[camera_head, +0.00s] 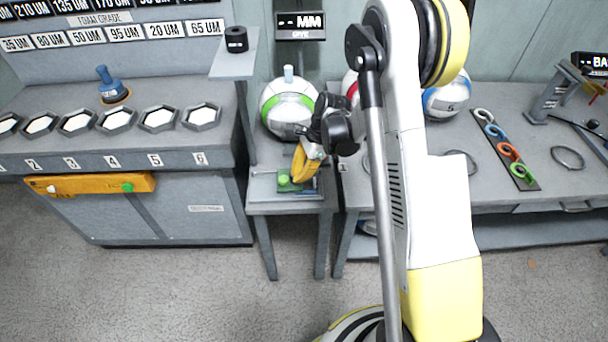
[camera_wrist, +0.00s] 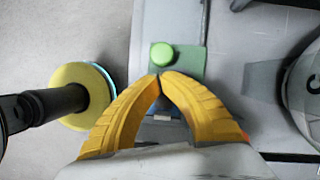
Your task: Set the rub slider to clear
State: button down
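On a small grey stand (camera_head: 258,208) lies a low panel with a green zone (camera_wrist: 190,60) and a round green knob (camera_head: 283,180). The knob also shows in the wrist view (camera_wrist: 162,55), just beyond my fingertips. A blue part with a small pale piece (camera_wrist: 162,117) shows between my fingers. My gripper (camera_head: 297,178) has yellow fingers that point down at the panel beside the knob. In the wrist view its fingertips (camera_wrist: 158,78) meet, with nothing clearly held. The fingers hide part of the panel, and no slider label is readable.
A ball with a green band (camera_head: 286,108) sits behind the panel, under a display (camera_head: 300,22). To the left is a bench with several hexagonal cups (camera_head: 118,120) and an orange bar (camera_head: 90,185). To the right, a bench (camera_head: 470,200) holds coloured rings (camera_head: 508,151).

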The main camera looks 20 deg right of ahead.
jog(key=w+a, duration=0.1)
jog(key=a, duration=0.4)
jog(key=w+a, duration=0.1)
jog(key=a, duration=0.2)
jog(key=shift+w+a+b, duration=0.25)
jog(key=shift+w+b, duration=0.05)
jog(key=shift+w, duration=0.05)
